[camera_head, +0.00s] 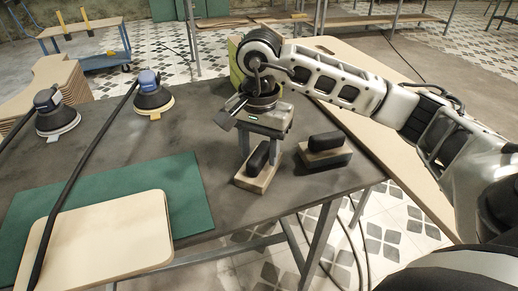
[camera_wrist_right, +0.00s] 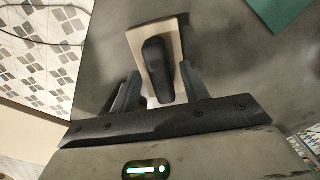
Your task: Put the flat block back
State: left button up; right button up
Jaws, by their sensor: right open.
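Two wooden blocks with black handles stand near the table's right edge. The near one (camera_head: 257,184) is under my right gripper (camera_head: 259,151); the other (camera_head: 326,156) is just to the right, apart from the gripper. I cannot tell which one the task calls the flat block. My right gripper points down, open, with its fingers on either side of the near block's black handle. In the right wrist view, the black handle (camera_wrist_right: 158,65) lies between the spread fingers, on a pale base (camera_wrist_right: 137,42). Contact cannot be told. My left gripper is not in view.
A pale board (camera_head: 100,240) lies on a green mat (camera_head: 190,190) at the front left. Two round sanders (camera_head: 153,97) (camera_head: 55,118) with black hoses stand behind. Stacked curved boards (camera_head: 55,75) are at the far left. A large board (camera_head: 375,105) extends along the right.

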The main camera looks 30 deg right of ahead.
aim_at(259, 153)
pick_arm(q)
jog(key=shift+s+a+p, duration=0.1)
jog(key=shift+p, duration=0.55)
pick_arm(e)
notch_tip(259, 153, up, 12)
jog(key=shift+f, duration=0.25)
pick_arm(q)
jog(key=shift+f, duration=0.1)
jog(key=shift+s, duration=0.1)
pick_arm(e)
jog(key=shift+s+f, duration=0.1)
